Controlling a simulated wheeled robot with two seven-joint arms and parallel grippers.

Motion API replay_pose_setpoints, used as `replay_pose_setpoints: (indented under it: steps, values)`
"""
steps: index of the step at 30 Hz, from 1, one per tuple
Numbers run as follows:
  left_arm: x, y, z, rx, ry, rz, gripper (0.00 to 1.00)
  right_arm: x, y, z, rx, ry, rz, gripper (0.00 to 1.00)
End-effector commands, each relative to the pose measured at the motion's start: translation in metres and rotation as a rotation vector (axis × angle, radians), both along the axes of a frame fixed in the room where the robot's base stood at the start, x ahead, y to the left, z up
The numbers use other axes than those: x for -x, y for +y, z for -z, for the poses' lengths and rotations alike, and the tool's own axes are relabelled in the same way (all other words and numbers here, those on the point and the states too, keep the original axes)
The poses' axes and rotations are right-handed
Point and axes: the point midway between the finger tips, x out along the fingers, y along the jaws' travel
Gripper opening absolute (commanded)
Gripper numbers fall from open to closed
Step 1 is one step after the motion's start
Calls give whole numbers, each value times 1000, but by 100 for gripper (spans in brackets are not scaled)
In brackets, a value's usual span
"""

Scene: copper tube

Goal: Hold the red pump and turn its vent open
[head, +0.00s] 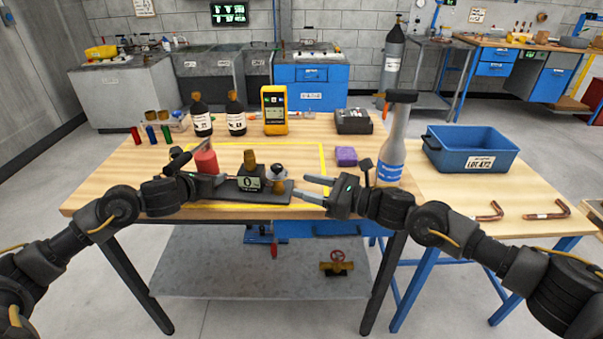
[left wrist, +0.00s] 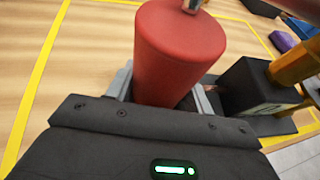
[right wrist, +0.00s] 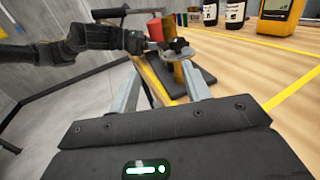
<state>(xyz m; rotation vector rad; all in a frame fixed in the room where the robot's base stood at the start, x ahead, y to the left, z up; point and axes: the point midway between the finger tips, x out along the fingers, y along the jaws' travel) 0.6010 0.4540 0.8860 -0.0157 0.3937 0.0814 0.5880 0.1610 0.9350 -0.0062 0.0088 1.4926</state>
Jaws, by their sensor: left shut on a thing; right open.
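The red pump (head: 206,161) stands upright at the left end of a black base (head: 225,191) on the wooden table. My left gripper (head: 203,177) is shut on its red body; the left wrist view shows a jaw on each side of the pump (left wrist: 178,55). A black knob over a silver disc (head: 278,170) sits on a brass post at the base's right end; I cannot tell whether it is the vent. It also shows in the right wrist view (right wrist: 176,50). My right gripper (head: 300,187) is open and empty, just right of the base, apart from it.
A display block (head: 249,184) with a brass fitting stands mid-base and reads 0. Behind are dark bottles (head: 201,118), a yellow meter (head: 274,110) and a purple block (head: 346,156). A grey bottle (head: 394,145) stands right of my right gripper. A blue bin (head: 472,150) is farther right.

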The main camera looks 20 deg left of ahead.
Motion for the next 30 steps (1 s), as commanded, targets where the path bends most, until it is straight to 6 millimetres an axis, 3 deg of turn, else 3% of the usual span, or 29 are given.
replay_pose_setpoints:
  steps: [1, 3, 6, 9, 15, 21, 30]
  values:
    - [0, 0, -2, 0, -4, 1, 0, 23, 18, 1, -11, -10, -30, 48]
    - [0, 0, -2, 0, -4, 1, 0, 45, 40, -2, -35, -46, 2, 48]
    - [0, 0, -2, 0, -4, 0, 0, 65, 60, -9, -69, -87, 98, 48]
    - [0, 0, -2, 0, -4, 0, 0, 76, 67, -16, -95, -100, 224, 48]
    - [0, 0, -2, 0, -4, 0, 0, 77, 55, -19, -92, -56, 484, 48]
    - [0, 0, -2, 0, -4, -1, 0, 60, 29, -14, -49, -3, 677, 48]
    - [0, 1, -2, 0, -4, -1, 0, 48, 19, -9, -7, -5, 750, 48]
